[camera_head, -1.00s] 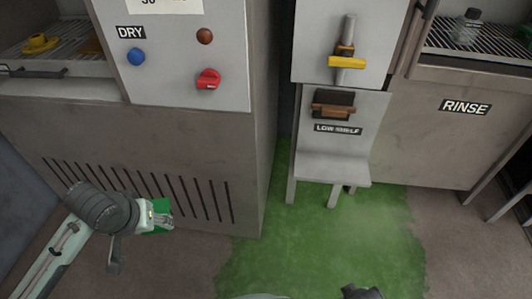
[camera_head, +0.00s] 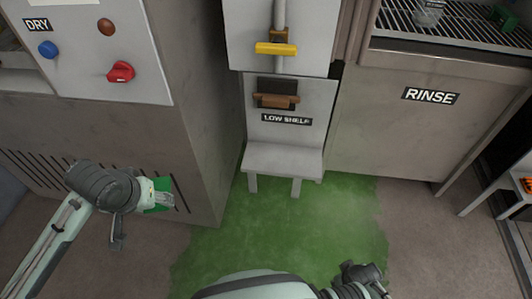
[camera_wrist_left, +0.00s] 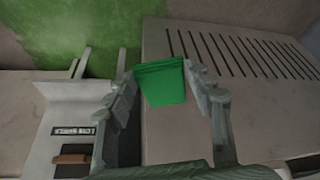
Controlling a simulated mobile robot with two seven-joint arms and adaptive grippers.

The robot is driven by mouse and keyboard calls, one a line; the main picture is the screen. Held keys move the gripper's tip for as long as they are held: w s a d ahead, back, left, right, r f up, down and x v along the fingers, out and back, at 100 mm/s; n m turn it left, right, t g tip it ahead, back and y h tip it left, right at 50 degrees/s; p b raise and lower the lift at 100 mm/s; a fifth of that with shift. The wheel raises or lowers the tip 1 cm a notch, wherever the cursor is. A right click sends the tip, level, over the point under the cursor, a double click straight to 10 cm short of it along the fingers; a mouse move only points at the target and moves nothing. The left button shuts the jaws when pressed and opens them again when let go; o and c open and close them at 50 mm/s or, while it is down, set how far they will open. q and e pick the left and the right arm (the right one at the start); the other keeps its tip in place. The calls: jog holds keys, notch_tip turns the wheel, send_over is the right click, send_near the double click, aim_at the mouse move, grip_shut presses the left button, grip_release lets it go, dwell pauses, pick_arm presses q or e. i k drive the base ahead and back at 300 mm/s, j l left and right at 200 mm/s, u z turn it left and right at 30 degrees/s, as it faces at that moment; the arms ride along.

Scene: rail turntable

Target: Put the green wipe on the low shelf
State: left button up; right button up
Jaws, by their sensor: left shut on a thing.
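The green wipe (camera_head: 160,190) is a small folded square in my left gripper (camera_head: 166,198), in front of the vented lower panel at the left. In the left wrist view the wipe (camera_wrist_left: 162,82) sits between the two fingers of my left gripper (camera_wrist_left: 164,78). The low shelf (camera_head: 284,160) is a bare grey ledge on legs, under a "LOW SHELF" label, right of the left gripper and apart from it. Part of my right arm shows at the bottom edge of the head view; its gripper jaws cannot be made out.
The "DRY" cabinet (camera_head: 120,85) stands at left with a red knob (camera_head: 121,71). The "RINSE" cabinet (camera_head: 400,130) stands at right. A yellow handle (camera_head: 276,49) is above the shelf. The green floor patch (camera_head: 280,225) before the shelf is largely clear.

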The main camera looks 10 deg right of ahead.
aim_at(283, 158)
jog(key=l, duration=1)
jog(key=i+l, duration=0.55)
jog(key=i, duration=0.2)
